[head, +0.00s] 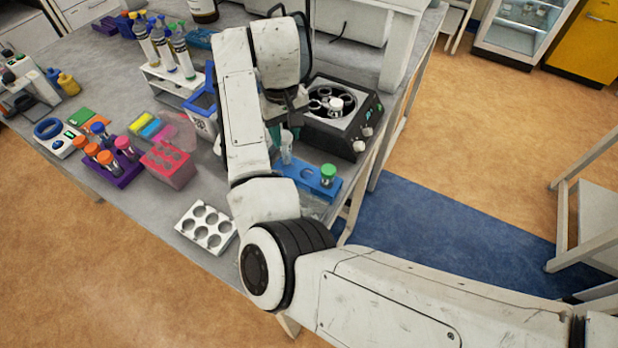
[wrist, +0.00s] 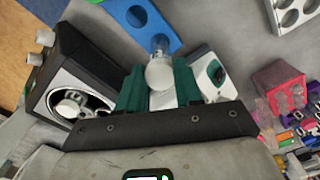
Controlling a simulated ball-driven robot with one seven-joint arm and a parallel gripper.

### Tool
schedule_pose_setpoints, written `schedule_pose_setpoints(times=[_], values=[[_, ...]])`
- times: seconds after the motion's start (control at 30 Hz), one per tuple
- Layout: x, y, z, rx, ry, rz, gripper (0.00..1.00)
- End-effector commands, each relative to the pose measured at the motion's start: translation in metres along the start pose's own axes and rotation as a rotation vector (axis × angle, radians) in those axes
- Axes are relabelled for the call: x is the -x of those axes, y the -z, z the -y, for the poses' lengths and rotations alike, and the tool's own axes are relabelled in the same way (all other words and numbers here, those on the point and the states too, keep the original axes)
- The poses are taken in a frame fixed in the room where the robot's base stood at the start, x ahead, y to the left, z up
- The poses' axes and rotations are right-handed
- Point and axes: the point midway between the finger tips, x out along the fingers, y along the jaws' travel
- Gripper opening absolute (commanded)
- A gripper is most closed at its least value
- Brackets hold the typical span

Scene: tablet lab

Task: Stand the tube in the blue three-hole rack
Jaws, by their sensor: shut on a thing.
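My gripper (head: 285,128) is shut on the tube (head: 286,147), which is clear; its pale cap (wrist: 160,74) sits between the green fingers (wrist: 160,90) in the wrist view. The tube points down at the left end of the blue three-hole rack (head: 312,187). I cannot tell whether its lower end is in a hole or just above the rack. The rack stands near the table's front right edge, with a green-capped tube (head: 328,174) in its right end. In the wrist view the rack (wrist: 166,22) shows partly, with an empty hole beyond the tube.
A black centrifuge (head: 345,125) with an open rotor stands just behind the rack. A white holed rack (head: 206,227), a pink rack (head: 167,165) and a purple rack (head: 117,168) with capped tubes stand left. A blue bin (head: 202,117) is close beside my arm.

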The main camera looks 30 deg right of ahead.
Motion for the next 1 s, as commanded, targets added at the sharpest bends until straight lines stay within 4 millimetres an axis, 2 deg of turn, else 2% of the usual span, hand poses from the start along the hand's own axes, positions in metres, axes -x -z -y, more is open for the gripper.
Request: schedule_pose_setpoints(times=[1.0], values=[[-0.015,0.000,0.000,0.001,-0.001,0.000,0.08]])
